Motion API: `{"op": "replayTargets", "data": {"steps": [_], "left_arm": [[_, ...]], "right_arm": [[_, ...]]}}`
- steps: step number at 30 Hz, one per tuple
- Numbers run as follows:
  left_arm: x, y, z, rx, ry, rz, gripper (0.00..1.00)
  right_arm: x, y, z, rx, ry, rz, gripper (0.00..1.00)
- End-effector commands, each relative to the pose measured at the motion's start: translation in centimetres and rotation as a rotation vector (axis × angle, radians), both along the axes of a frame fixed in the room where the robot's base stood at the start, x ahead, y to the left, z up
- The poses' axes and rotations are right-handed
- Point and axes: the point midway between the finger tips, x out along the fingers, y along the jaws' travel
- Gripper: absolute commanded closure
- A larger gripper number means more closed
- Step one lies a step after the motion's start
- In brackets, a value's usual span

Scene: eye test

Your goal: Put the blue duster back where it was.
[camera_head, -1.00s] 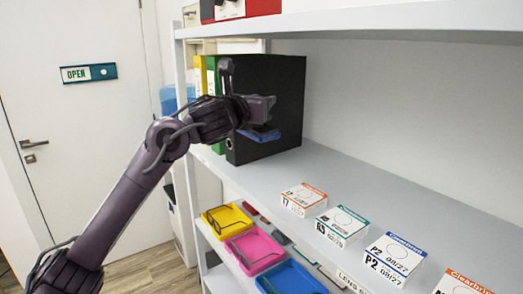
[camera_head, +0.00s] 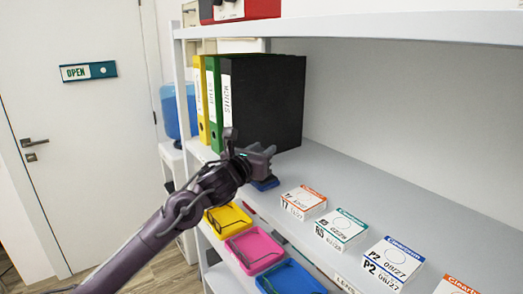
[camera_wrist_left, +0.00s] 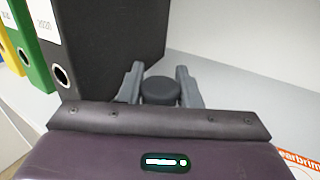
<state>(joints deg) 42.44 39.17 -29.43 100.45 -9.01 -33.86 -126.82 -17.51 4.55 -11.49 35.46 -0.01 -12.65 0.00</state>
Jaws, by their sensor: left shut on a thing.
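The blue duster (camera_head: 266,184) shows just below my left gripper (camera_head: 262,158) in the head view, over the front part of the middle shelf. My left gripper is shut on it. In the left wrist view, a dark round knob (camera_wrist_left: 160,91) sits between the two fingers, and the duster's blue part is hidden there. I cannot tell whether the duster touches the shelf. My right gripper is not in view.
Black (camera_head: 265,100), green (camera_head: 213,105) and yellow (camera_head: 200,105) binders stand at the shelf's far end. Yellow (camera_head: 228,219), pink (camera_head: 254,250) and blue (camera_head: 290,278) trays sit below.

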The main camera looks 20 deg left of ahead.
Motion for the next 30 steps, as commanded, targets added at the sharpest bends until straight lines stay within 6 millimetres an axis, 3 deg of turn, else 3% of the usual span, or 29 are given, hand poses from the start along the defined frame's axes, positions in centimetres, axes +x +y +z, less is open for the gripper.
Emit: {"op": "replayTargets", "data": {"steps": [4, 5, 9, 21, 30], "left_arm": [[0.0, 0.0, -0.4, 0.0, 0.0, 0.0, 1.0], [0.0, 0.0, -0.3, 0.0, 0.0, 0.0, 0.66], [0.0, 0.0, -0.2, 0.0, 0.001, 0.0, 0.48], [-0.3, 0.1, 0.0, 0.0, 0.0, 0.001, 0.47], [-5.9, 1.2, -0.4, 0.005, -0.001, 0.001, 0.47]], "right_arm": [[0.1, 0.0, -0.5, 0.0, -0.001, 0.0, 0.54], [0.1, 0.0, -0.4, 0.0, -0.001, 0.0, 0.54], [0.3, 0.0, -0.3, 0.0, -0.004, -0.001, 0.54], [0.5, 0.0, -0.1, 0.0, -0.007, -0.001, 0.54], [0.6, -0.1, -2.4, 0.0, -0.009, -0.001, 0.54]]}}
